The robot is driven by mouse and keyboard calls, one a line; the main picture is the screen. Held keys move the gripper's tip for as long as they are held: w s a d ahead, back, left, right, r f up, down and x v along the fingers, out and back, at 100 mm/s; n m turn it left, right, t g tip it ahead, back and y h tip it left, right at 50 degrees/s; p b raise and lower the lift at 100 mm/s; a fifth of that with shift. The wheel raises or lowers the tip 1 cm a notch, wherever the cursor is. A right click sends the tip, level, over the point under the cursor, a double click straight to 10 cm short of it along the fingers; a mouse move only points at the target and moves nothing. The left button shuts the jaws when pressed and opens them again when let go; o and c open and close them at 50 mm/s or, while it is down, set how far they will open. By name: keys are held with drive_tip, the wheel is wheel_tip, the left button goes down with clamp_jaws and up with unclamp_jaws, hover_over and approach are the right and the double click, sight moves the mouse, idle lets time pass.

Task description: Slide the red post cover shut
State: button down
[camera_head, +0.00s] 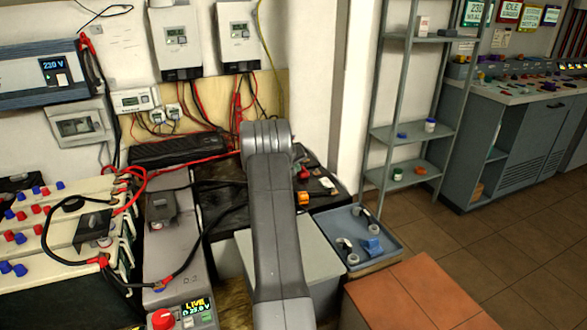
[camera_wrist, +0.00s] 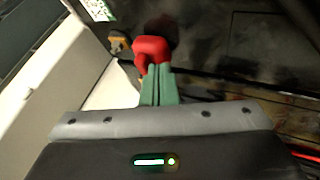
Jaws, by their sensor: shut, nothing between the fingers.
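The red post cover (camera_wrist: 150,48) shows in the wrist view as a small rounded red cap on the dark battery top. My gripper (camera_wrist: 157,70) has its two green fingers shut together, with nothing between them. The fingertips overlap the cover's lower right edge in this view; I cannot tell whether they touch it. In the head view a small red piece (camera_head: 303,173), which looks like the same cover, sits on the dark battery (camera_head: 320,187) just right of my arm. My arm hides the gripper there. How far open the cover stands is not clear.
An orange piece (camera_head: 304,199) sits close to the red one. A blue-grey tray (camera_head: 339,224) with small parts lies in front to the right. Red and black cables (camera_head: 205,160) run left of my arm. A brown-topped box (camera_head: 415,295) stands at the front right.

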drive_tip(key=w+d, duration=0.1)
drive_tip(key=d, duration=0.1)
drive_tip(key=d+p, duration=0.1)
drive_tip(key=d, duration=0.1)
drive_tip(key=w+d, duration=0.1)
drive_tip(key=d, duration=0.1)
drive_tip(key=shift+w+p, duration=0.3)
drive_tip(key=shift+p, duration=0.1)
drive_tip(key=shift+d+r, duration=0.1)
